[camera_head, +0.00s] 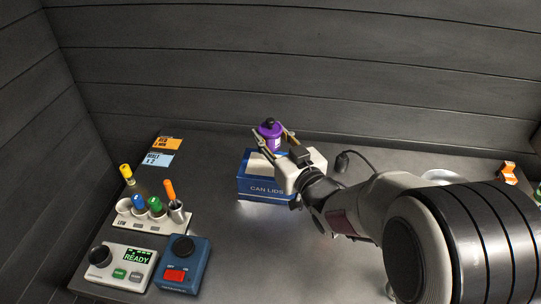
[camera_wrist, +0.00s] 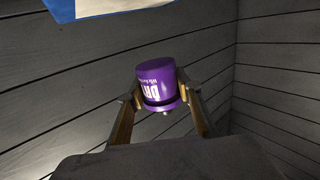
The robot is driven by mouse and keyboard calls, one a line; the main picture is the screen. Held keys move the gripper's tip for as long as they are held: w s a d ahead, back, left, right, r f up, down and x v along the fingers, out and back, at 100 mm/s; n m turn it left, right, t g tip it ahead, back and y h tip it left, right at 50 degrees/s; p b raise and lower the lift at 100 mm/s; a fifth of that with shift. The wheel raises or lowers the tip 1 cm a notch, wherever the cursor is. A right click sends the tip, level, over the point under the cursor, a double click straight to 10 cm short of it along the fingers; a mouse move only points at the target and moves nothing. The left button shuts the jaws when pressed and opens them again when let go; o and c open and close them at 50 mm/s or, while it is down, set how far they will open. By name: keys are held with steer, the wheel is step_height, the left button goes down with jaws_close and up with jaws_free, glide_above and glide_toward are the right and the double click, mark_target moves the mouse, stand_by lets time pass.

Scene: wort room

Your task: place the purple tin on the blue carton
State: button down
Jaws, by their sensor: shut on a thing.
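The purple tin (camera_head: 271,135) has a dark knob-like top and is held between the two fingers of my gripper (camera_head: 272,138). In the wrist view the tin (camera_wrist: 160,84) shows white lettering upside down, and the fingertips (camera_wrist: 161,95) press on its sides. The blue carton (camera_head: 262,190), marked CAN LIDS, stands on the dark table with a pale top partly hidden by my gripper. In the head view the tin appears above the carton's back edge; I cannot tell whether they touch. A corner of the carton (camera_wrist: 100,8) also shows at the top of the wrist view, apart from the tin.
At the left are a white rack (camera_head: 150,219) with several coloured-top items, a white READY device (camera_head: 121,266) and a blue device (camera_head: 182,265). Orange and blue cards (camera_head: 160,151) lie behind. A plank wall rises close behind the carton.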

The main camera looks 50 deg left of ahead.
mark_target(270, 165)
steer(key=shift+f, duration=1.35)
steer(key=shift+f, duration=1.85)
steer(key=shift+f, duration=0.1)
steer(key=c, duration=1.4)
jaws_free()
steer(key=shift+f, duration=0.1)
steer(key=shift+s+d+r, duration=0.15)
steer(key=shift+s+d, duration=0.2)
steer(key=shift+d, duration=1.6)
steer(key=shift+s+d+r, duration=0.1)
steer(key=shift+s+d, duration=0.25)
steer(key=shift+d, duration=1.65)
steer(key=shift+s+d+r, duration=0.15)
steer(key=shift+s+d, duration=0.2)
steer(key=shift+d, duration=1.6)
